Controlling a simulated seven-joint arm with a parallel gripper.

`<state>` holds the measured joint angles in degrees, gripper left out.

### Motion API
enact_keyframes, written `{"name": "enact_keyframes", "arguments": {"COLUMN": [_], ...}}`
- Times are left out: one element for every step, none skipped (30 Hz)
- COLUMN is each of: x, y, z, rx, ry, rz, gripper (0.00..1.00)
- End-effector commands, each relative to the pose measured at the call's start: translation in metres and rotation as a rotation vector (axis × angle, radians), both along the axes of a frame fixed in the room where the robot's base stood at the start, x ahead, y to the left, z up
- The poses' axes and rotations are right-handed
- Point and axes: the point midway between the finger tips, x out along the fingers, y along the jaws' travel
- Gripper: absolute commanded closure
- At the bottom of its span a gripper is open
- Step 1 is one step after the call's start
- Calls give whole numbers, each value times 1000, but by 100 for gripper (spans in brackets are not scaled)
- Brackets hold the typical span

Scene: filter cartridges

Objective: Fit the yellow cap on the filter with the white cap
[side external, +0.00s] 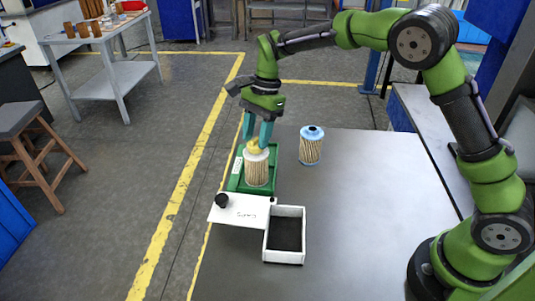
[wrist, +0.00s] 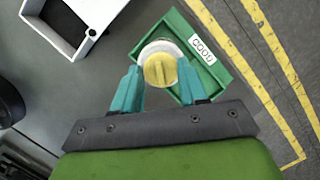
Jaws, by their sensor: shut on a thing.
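The filter with the white cap (side external: 257,170) stands upright in the green tray (side external: 233,182). The yellow cap (side external: 254,147) is at its top, between the fingers of my gripper (side external: 257,136). In the wrist view, my gripper (wrist: 158,70) is shut on the yellow cap (wrist: 161,71) from both sides. The white cap's rim (wrist: 150,47) shows around the yellow cap, which looks roughly centred over it. I cannot tell whether the yellow cap is fully seated or slightly raised.
A filter with a blue cap (side external: 311,148) stands on the table to the right. A white plate (side external: 240,212) marked "CAPS", with a black knob (side external: 222,201), and a white open box (side external: 285,209) lie nearer the camera. The table's right part is clear.

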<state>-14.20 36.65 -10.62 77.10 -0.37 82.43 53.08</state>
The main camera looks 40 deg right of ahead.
Motion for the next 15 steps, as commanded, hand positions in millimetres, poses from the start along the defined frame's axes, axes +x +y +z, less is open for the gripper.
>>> {"name": "enact_keyframes", "arguments": {"x": [0,0,0,0,0,0,0,0,0,0,0,0,0,0,0], "y": [0,0,0,0,0,0,0,0,0,0,0,0,0,0,0], "z": [-1,-2,-2,-3,-3,-3,-3,-3,-3,-3,-3,-3,-3,-3,-3], "rx": [0,0,0,1,1,1,1,1,1,1,1,1,1,1,1], "ry": [1,1,1,1,1,1,1,1,1,1,1,1,1,1,1], "rz": [0,-1,-1,-1,-1,-1,-1,-1,-1,-1,-1,-1,-1,-1,-1], "gripper": [77,77,77,77,77,77,77,77,77,77,77,77,56,51,45]}}
